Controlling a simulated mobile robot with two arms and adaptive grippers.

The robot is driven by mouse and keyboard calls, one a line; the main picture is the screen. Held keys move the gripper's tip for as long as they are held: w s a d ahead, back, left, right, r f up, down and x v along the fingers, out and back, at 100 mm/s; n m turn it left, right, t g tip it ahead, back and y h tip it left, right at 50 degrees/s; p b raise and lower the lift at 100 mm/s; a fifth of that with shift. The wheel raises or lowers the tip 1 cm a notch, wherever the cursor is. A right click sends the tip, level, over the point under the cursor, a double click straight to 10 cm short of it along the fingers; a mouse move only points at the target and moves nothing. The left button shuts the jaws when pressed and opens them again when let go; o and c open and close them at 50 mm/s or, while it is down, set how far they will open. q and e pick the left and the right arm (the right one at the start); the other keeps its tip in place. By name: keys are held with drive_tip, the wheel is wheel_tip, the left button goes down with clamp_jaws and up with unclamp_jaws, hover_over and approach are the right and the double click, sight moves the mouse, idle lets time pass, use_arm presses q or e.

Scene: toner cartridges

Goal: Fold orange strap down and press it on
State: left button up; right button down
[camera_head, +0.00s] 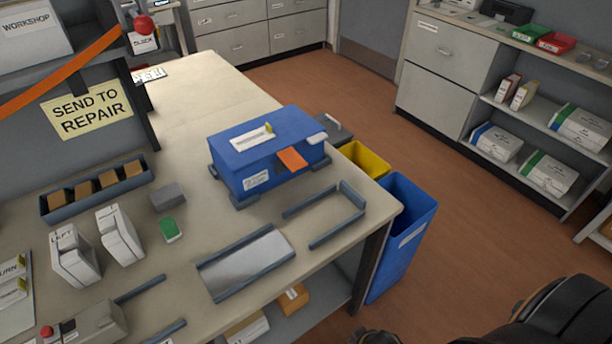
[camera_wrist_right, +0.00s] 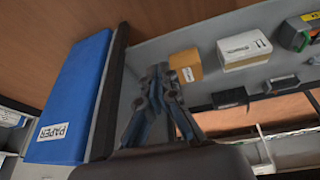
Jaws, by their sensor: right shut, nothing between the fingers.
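A blue box (camera_head: 262,160) stands on the workbench in the head view, with a white label and a small yellow item on its lid. A short orange strap (camera_head: 291,158) sticks out over the lid's front edge. It appears raised from the front face, and its underside is hidden. My right gripper (camera_wrist_right: 160,78) is shut and empty in the right wrist view. It shows against the bench's lower shelf, beside the blue paper bin (camera_wrist_right: 72,95), and the blue box is not in that view. My left gripper is in neither view.
The workbench (camera_head: 190,95) also holds a grey U-shaped holder (camera_head: 355,195), a metal tray (camera_head: 245,262), white cartridges (camera_head: 120,235) and a green-topped item (camera_head: 170,230). A yellow bin (camera_head: 366,160) and the blue bin (camera_head: 400,235) stand at its right end. Another orange band (camera_head: 60,75) crosses upper left.

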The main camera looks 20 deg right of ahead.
drive_tip(key=w+r+t+y+b, duration=0.15)
drive_tip(key=w+r+t, duration=0.4)
drive_tip(key=r, duration=1.05)
drive_tip(key=w+d+r+n+t+y+b, duration=0.1)
drive_tip(key=w+r+t+b, duration=0.1)
drive_tip(key=w+r, duration=1)
drive_tip(key=w+r+t+y+b, duration=0.15)
drive_tip(key=w+r+t, duration=0.25)
drive_tip(key=r, duration=1.5)
drive_tip(key=p, duration=0.2)
approach(292, 159)
drive_tip(key=w+a+r, duration=0.1)
drive_tip(key=w+r, duration=0.2)
drive_tip(key=r, duration=0.1)
drive_tip(key=shift+w+f, duration=0.15)
drive_tip(key=shift+f, duration=2)
